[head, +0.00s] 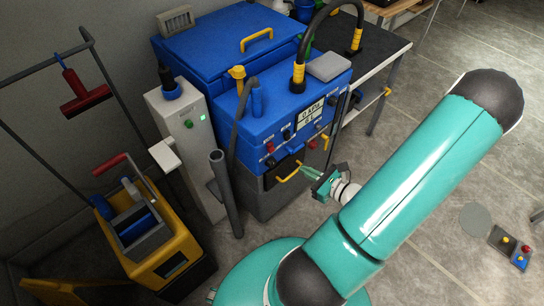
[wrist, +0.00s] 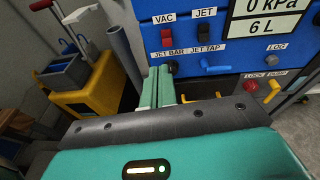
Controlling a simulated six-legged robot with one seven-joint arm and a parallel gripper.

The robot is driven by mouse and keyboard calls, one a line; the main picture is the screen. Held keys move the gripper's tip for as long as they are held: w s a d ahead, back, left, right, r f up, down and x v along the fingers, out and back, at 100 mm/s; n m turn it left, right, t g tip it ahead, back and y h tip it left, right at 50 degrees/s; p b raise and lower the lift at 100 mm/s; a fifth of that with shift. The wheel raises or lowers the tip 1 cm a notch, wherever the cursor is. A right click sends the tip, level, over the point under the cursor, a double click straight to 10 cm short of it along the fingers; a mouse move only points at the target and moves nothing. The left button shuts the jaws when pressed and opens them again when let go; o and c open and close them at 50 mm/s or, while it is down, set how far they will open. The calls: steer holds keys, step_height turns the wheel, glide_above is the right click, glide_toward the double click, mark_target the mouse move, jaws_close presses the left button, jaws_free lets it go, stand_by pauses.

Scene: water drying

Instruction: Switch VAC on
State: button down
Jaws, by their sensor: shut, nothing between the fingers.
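The red VAC switch (wrist: 168,36) sits under its VAC label (wrist: 164,17) on the blue front panel (wrist: 232,52) in the wrist view. Its on or off position cannot be told. My gripper (wrist: 159,72) has its green fingers together and empty, pointing at the panel below the VAC switch, close to the JET BAR label. In the head view my gripper (head: 307,170) is in front of the machine's lower front, apart from the panel. The display (wrist: 262,16) reads 0 kPa and 6 L.
The dark JET switch (wrist: 203,31) is right of VAC. A blue JET TAP lever (wrist: 216,66), LOG button (wrist: 276,58) and red LOCK knob (wrist: 251,86) are nearby. A grey pipe (head: 226,193) stands left of the machine, beside a yellow mop cart (head: 170,243).

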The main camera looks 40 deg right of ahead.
mark_target(273, 149)
steer(key=shift+s+d+f+m+h, duration=0.35)
steer(key=shift+f+m+h, duration=0.25)
steer(key=shift+m, duration=0.1)
steer(key=x, duration=1.4)
steer(key=shift+w+r, duration=0.1)
steer(key=shift+r, duration=0.2)
steer(key=shift+t, duration=0.3)
steer(key=shift+w+a+f+t, duration=0.1)
steer(key=shift+w+f+t, duration=0.25)
steer(key=shift+t, duration=0.15)
steer(key=shift+r, duration=0.25)
